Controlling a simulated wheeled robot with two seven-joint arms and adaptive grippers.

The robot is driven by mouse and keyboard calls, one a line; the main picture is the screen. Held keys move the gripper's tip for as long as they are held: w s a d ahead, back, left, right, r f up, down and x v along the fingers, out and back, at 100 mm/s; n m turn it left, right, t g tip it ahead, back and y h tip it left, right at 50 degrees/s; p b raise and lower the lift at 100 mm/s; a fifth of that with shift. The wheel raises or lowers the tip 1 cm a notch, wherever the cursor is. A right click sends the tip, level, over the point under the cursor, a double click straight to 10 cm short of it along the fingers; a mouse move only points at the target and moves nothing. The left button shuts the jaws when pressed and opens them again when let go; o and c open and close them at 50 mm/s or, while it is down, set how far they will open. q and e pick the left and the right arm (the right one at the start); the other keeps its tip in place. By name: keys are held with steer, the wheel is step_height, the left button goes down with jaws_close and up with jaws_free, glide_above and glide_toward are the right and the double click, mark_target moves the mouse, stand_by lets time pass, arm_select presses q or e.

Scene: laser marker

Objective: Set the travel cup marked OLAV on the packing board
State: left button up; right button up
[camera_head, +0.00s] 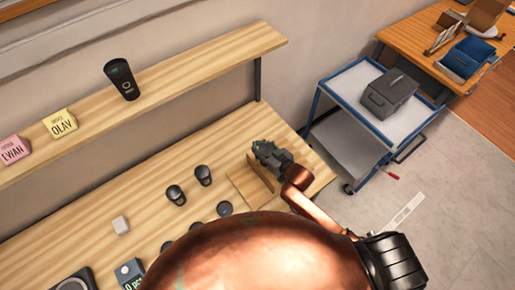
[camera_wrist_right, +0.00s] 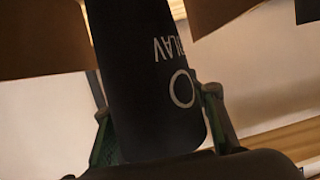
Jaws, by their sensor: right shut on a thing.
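My right gripper (camera_head: 268,152) is at the right end of the workbench, by a light wooden board with an upright brown panel (camera_head: 258,175), which looks like the packing board. In the right wrist view, the right gripper (camera_wrist_right: 160,125) is shut on a dark travel cup (camera_wrist_right: 140,60). White letters ending in LAV and a ring mark show upside down on the cup. In the head view the gripper largely hides this cup, and I cannot tell if it touches the board. My left gripper is not in view.
The shelf holds another black cup (camera_head: 121,80), a yellow OLAV card (camera_head: 61,124) and a pink EWAN card (camera_head: 13,150). Two dark cups (camera_head: 175,195) (camera_head: 203,175) and a dark disc (camera_head: 225,208) are on the workbench. A blue-framed cart (camera_head: 345,85) stands at the right. My copper arm hides the front.

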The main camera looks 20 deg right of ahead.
steer(key=shift+w+f, duration=0.15)
steer(key=shift+f, duration=0.8)
steer(key=shift+w+f, duration=0.15)
steer(key=shift+f, duration=0.8)
steer(key=shift+f, duration=0.15)
steer(key=o, duration=0.8)
steer(key=shift+c, duration=0.2)
steer(key=shift+s+d, duration=0.1)
steer(key=shift+s, duration=0.05)
steer(key=v, duration=1.1)
steer(key=shift+s+r, duration=0.3)
steer(key=shift+r, duration=0.1)
steer(key=shift+d, duration=0.15)
